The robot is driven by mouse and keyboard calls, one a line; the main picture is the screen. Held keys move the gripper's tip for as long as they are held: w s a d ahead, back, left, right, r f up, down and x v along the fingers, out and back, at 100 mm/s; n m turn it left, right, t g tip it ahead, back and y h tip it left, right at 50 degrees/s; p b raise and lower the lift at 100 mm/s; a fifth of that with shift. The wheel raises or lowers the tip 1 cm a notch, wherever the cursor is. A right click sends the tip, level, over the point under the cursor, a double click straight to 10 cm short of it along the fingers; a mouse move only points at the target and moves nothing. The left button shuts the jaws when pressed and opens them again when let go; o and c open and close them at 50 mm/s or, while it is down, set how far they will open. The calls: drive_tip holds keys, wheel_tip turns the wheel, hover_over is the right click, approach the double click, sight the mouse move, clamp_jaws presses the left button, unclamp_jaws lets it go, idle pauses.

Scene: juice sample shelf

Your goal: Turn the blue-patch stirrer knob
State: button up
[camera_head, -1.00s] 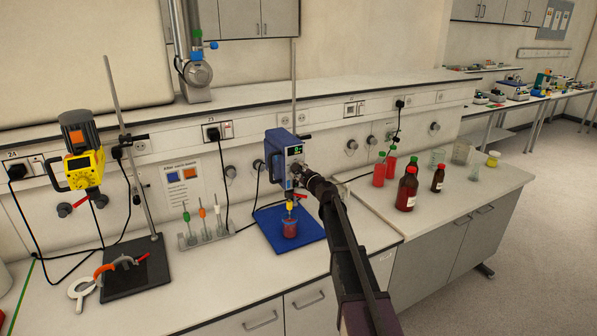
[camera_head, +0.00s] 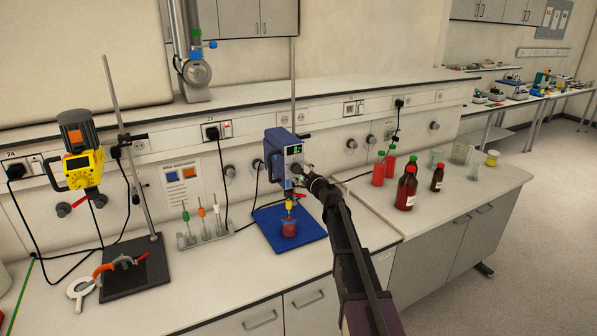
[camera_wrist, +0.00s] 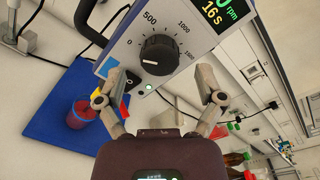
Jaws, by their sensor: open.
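The blue stirrer (camera_head: 275,150) hangs on a stand above a blue base with a beaker of red liquid (camera_head: 289,229). In the wrist view its grey front panel (camera_wrist: 133,42) carries a blue patch (camera_wrist: 108,67) and a black round knob (camera_wrist: 159,55) with printed speed marks. A light mark on the knob's face lies toward its lower left. My gripper (camera_wrist: 162,82) is open, with one finger on either side below the knob in the picture. I see no contact with the knob. In the head view my gripper (camera_head: 299,169) is close to the panel and partly hides it.
A yellow stirrer (camera_head: 84,168) with an orange patch hangs at left. A rack of coloured-top tools (camera_head: 204,236) stands between the stirrers. Brown bottles (camera_head: 406,188) and red bottles (camera_head: 378,172) stand right of my arm. The display (camera_wrist: 228,20) reads "16 s".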

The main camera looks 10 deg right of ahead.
drive_tip(key=shift+v, duration=2.5)
drive_tip(key=shift+a+f, duration=0.1)
drive_tip(key=s+a+f+n+g+b, duration=0.1)
drive_tip(key=s+a+f+n+g, duration=0.2)
drive_tip(key=s+f+n, duration=0.25)
drive_tip(key=s+a+f+n+g+y+b, duration=0.1)
drive_tip(key=s+a+f+n+g+b, duration=0.15)
drive_tip(key=s+f+n+g, duration=0.35)
drive_tip(key=s+a+f+n+g, duration=0.1)
drive_tip(key=s+a+f+n, duration=0.3)
drive_tip(key=s, duration=0.3)
drive_tip(key=s+d+f+n+g+h+b, duration=0.1)
drive_tip(key=s+d+f+n+g+h, duration=0.1)
drive_tip(key=s, duration=0.4)
drive_tip(key=s+d+f+n+g+h+b, duration=0.1)
drive_tip(key=s+d+f+n+g+h, duration=0.1)
drive_tip(key=s, duration=0.5)
drive_tip(key=s+d+f+n+g+h+b, duration=0.1)
drive_tip(key=s+d+f+n+g+h, duration=0.1)
drive_tip(key=s+f, duration=0.3)
drive_tip(key=shift+s+d+n+g+h, duration=0.4)
drive_tip(key=shift+s+d+n+h, duration=0.15)
drive_tip(key=shift+s+n, duration=0.15)
drive_tip(key=shift+c, duration=0.2)
